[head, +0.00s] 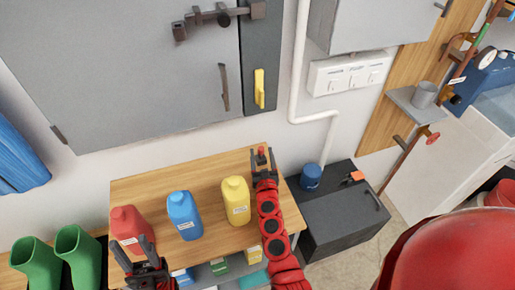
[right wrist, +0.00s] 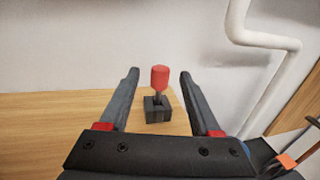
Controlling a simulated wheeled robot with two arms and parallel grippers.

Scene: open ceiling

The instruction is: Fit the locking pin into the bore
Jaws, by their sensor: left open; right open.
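A pin with a red cylindrical head (right wrist: 159,78) stands upright in a small dark block (right wrist: 157,108) on the wooden table; I take it to be the locking pin. In the head view its red head (head: 261,150) shows at the table's back right corner. My right gripper (right wrist: 158,82) is open, with one finger on each side of the pin and a gap to both. It also shows in the head view (head: 263,160). My left gripper (head: 143,250) is open and empty near the red bottle. A dark latch bar (head: 222,15) crosses the grey cabinet; I cannot make out the bore.
Red (head: 127,228), blue (head: 184,214) and yellow (head: 236,200) bottles stand on the table (head: 150,183). A yellow handle (head: 259,88) is on the cabinet (head: 130,70) above. A white pipe (head: 299,70) runs down the wall. A dark chest (head: 345,220) stands at right.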

